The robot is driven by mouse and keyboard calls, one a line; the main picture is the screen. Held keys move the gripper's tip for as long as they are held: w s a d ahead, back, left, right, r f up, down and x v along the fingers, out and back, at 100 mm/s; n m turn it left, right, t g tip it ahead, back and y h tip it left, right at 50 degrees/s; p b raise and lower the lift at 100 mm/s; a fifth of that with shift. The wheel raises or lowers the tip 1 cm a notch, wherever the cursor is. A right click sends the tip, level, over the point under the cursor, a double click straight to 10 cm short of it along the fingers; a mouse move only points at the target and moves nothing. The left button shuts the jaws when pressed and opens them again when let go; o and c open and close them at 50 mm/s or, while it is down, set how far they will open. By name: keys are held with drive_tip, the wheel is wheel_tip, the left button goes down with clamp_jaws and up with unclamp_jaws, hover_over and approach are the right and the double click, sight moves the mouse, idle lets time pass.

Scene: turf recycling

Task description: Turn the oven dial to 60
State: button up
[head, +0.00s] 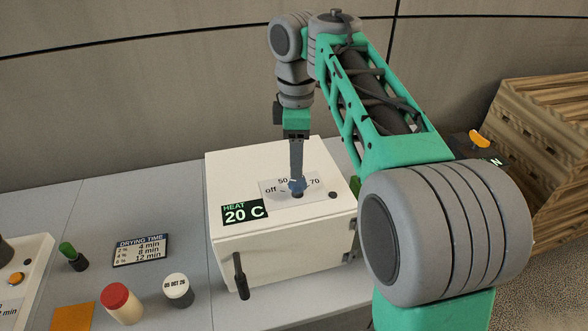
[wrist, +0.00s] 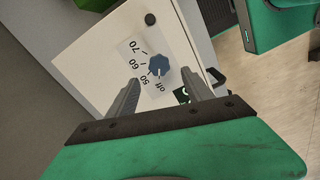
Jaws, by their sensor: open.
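The oven (head: 230,172) is a white box with a panel on top marked off, 50, 60 and 70. Its blue dial (head: 297,188) also shows in the wrist view (wrist: 158,64), where its pale mark points toward "off". The black display (head: 245,212) reads HEAT 20 C. My gripper (head: 297,178) points down over the dial and hides the 60 mark in the head view. In the wrist view my gripper (wrist: 156,82) is open, with its fingertips apart near the dial's lower side. I cannot tell whether either finger touches the dial.
A dark handle (head: 240,275) sticks up at the oven's front. To the left are a drying-time sign (head: 140,250), a red-capped jar (head: 122,303), a dated white-capped jar (head: 178,291) and a green-topped stick (head: 73,256). Wooden crates (head: 548,150) stand at right.

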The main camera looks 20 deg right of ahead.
sight(298, 181)
drive_tip(key=f+b, duration=0.2)
drive_tip(key=f, duration=0.1)
drive_tip(key=f+b, duration=0.2)
drive_tip(key=f, duration=0.1)
drive_tip(key=shift+d+f, duration=0.2)
drive_tip(key=shift+f, duration=0.15)
drive_tip(key=shift+r, duration=0.1)
drive_tip(key=shift+c, duration=0.2)
clamp_jaws()
